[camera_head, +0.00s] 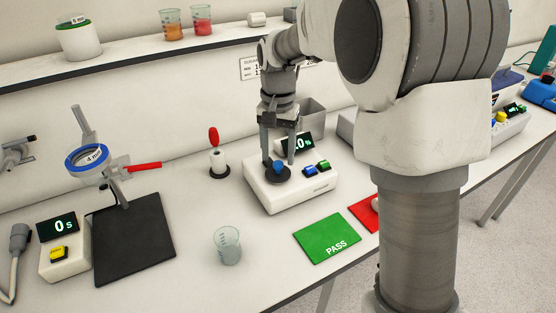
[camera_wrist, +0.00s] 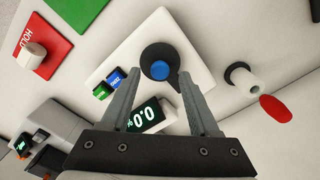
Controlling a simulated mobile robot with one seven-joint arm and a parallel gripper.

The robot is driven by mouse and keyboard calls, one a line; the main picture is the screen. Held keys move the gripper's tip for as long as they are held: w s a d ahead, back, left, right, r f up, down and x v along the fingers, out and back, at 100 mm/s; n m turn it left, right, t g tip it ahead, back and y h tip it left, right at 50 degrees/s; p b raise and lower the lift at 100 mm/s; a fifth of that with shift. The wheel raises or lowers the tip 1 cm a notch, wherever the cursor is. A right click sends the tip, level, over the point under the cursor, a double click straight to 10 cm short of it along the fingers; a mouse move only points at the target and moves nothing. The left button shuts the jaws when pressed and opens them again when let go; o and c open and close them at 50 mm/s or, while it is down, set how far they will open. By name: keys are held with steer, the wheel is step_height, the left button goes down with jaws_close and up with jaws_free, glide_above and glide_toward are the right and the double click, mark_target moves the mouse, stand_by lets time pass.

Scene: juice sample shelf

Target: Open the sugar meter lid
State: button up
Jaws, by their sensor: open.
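The sugar meter (camera_head: 318,184) is a white box with a dark display reading 0.0% and a blue and a green button. In the wrist view the meter (camera_wrist: 195,48) fills the middle. Its round black lid (camera_head: 285,180) lies flat on the left part of the top, with a blue knob (camera_head: 277,167) at its centre. The lid (camera_wrist: 155,50) and knob (camera_wrist: 160,70) also show between my fingers in the wrist view. My gripper (camera_head: 278,161) is open and points down over the lid, one finger to each side of the knob. I cannot tell how far the fingertips (camera_wrist: 161,74) are above the lid.
A red-topped dropper stand (camera_head: 219,165) is left of the meter. An empty beaker (camera_head: 228,246) stands in front left. A green PASS mat (camera_head: 327,239) and a red mat (camera_head: 366,212) lie in front right. A grey bin (camera_head: 312,117) is behind.

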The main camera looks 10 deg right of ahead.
steer(key=shift+f, duration=0.9)
steer(key=shift+c, duration=0.4)
jaws_close()
stand_by(0.5)
